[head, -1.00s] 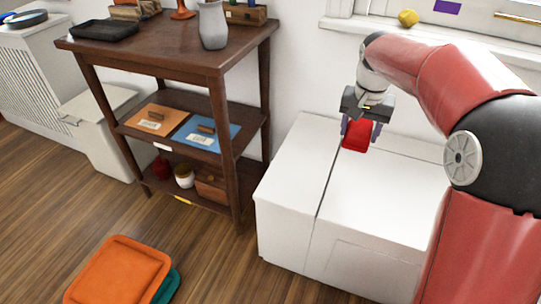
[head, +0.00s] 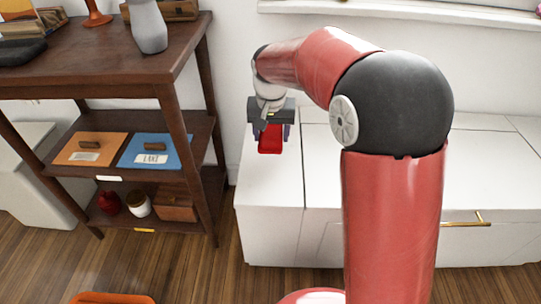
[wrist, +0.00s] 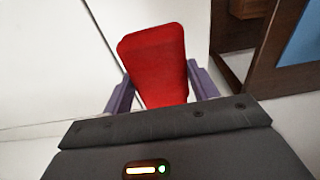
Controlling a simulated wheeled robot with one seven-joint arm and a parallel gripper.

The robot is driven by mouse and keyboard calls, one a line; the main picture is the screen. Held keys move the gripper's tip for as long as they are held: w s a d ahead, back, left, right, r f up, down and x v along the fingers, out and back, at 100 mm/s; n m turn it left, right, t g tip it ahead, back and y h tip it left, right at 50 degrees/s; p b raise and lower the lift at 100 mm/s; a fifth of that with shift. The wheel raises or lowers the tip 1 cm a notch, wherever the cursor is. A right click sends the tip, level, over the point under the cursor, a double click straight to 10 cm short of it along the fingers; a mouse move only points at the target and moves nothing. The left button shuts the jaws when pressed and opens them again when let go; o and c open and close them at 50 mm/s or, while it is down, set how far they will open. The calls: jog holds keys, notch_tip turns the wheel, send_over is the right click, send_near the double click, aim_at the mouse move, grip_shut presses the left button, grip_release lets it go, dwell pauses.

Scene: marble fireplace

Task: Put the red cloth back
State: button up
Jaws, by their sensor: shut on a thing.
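In the wrist view the cloth (wrist: 157,62) looks like a flat red piece with rounded corners, standing out between the two purple-grey fingers of my gripper (wrist: 162,90). The fingers are shut on its near end. The cloth appears to be above the white cabinet top (head: 270,185); I cannot tell how far above. The end of the cloth inside the grip is hidden.
A dark wooden shelf unit (head: 178,115) stands left of the gripper. A red jar (head: 109,202), white pot (head: 138,204) and wooden box (head: 176,203) stand below. An orange tray (head: 112,298) lies on the floor.

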aim_at(272, 135)
notch_tip(272, 135, down, 7)
jog(key=shift+f+b, duration=0.2)
jog(key=shift+b, duration=0.15)
jog(key=shift+f, duration=0.1)
jog(key=o, duration=0.9)
jog(key=shift+o, duration=0.2)
jog(key=r, duration=0.4)
jog(key=s+r+p, duration=0.1)
jog(key=r, duration=0.6)
jog(key=shift+s+r, duration=0.15)
jog(key=shift+r, duration=0.15)
jog(key=shift+s+r, duration=0.15)
jog(key=shift+r, duration=0.2)
